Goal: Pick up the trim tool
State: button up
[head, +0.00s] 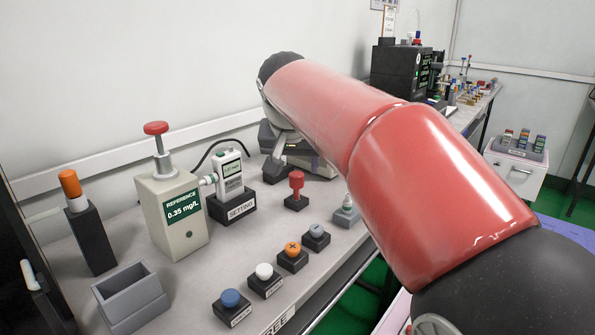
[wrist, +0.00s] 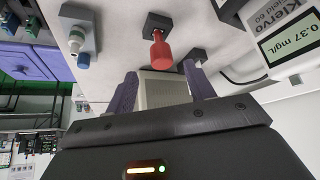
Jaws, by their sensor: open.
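A red-handled tool, which looks like the trim tool (head: 296,185), stands upright in a small black block (head: 296,203) mid-bench. It also shows in the wrist view (wrist: 161,52), just beyond my fingertips. My gripper (wrist: 158,74) is open, with its purple fingers spread on either side of the line to the tool. Nothing is held, and I cannot tell whether either finger touches the handle. A pale boxy surface shows between the fingers. In the head view the gripper is partly hidden by my arm and hard to make out.
A gas meter (head: 230,178) and the reference box (head: 170,217) stand left of the tool. A small bottle (wrist: 83,60) stands at its side. Several colored knobs on black blocks line the front edge, with a grey open holder (head: 131,297) at front left.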

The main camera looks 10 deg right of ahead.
aim_at(296, 174)
jog(key=x, duration=0.8)
jog(key=shift+a, duration=0.1)
jog(key=shift+r, duration=0.1)
jog(key=c, duration=1)
jog(key=shift+c, duration=0.2)
jog(key=shift+r, duration=0.15)
